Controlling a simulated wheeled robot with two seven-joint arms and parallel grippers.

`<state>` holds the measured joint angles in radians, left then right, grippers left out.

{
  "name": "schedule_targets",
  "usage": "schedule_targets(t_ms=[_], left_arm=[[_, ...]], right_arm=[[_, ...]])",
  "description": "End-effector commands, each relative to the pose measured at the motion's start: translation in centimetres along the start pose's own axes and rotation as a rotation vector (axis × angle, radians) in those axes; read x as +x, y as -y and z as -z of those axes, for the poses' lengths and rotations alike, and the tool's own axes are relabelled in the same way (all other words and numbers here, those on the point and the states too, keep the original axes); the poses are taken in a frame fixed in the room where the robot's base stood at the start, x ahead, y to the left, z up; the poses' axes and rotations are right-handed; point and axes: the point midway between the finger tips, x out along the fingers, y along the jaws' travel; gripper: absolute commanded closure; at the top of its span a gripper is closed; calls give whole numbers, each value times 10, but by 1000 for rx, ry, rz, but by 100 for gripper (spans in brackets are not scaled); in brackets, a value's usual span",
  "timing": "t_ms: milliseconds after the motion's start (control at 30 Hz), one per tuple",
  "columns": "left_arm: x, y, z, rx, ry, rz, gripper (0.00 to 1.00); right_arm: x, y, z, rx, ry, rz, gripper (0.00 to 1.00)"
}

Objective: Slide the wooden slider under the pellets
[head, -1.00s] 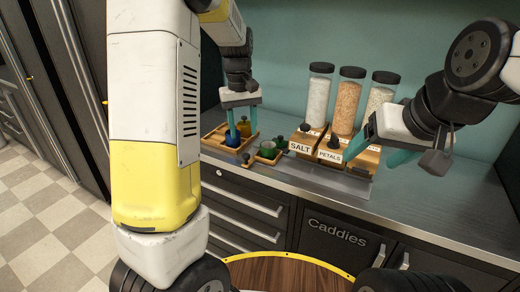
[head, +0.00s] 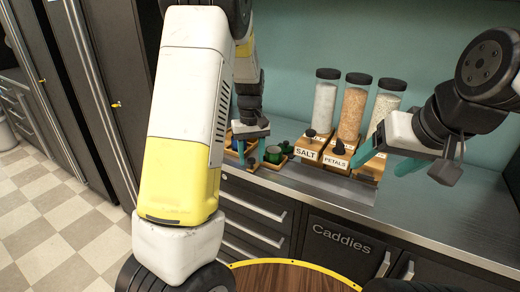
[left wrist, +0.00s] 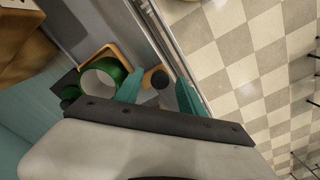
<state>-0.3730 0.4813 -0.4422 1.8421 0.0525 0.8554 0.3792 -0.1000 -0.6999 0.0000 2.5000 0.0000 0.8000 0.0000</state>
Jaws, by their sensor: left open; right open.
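Three clear jars with dark lids stand on sloping wooden bases. The right one (head: 384,106) holds pale grains; its front label and knob are hidden behind my right gripper, so I cannot read it as pellets. Its wooden base (head: 375,168) shows only in part. My right gripper (head: 388,161) is open and appears empty in front of that base; contact cannot be told. My left gripper (head: 247,152) is open, low at the small trays. In the left wrist view its teal fingers (left wrist: 158,92) stand either side of a dark round knob (left wrist: 157,77), beside a green cup (left wrist: 103,78).
The salt base (head: 309,152) and petals base (head: 336,161) carry dark knobs, left of the right jar. A metal ledge (head: 320,183) runs in front of them. The counter (head: 440,215) is clear at right. Drawers and a cabinet marked Caddies (head: 340,240) lie below.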

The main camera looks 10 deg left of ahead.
Motion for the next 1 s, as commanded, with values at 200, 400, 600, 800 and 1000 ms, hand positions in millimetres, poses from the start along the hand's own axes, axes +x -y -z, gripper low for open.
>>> schedule_targets(t_ms=[200, 400, 600, 800, 1000], left_arm=[[0, 0, 0, 0, 0, 0, 85], [0, 0, 0, 0, 0, 0, 100], [-1, 0, 0, 1, 0, 0, 100], [-1, 0, 0, 1, -1, 0, 100], [-1, 0, 0, 1, -1, 0, 100]], right_arm=[[0, 0, 0, 0, 0, 0, 27], [0, 0, 0, 0, 0, 0, 27], [0, 0, 0, 0, 0, 0, 27], [0, 0, 0, 0, 0, 0, 27], [0, 0, 0, 0, 0, 0, 27]])
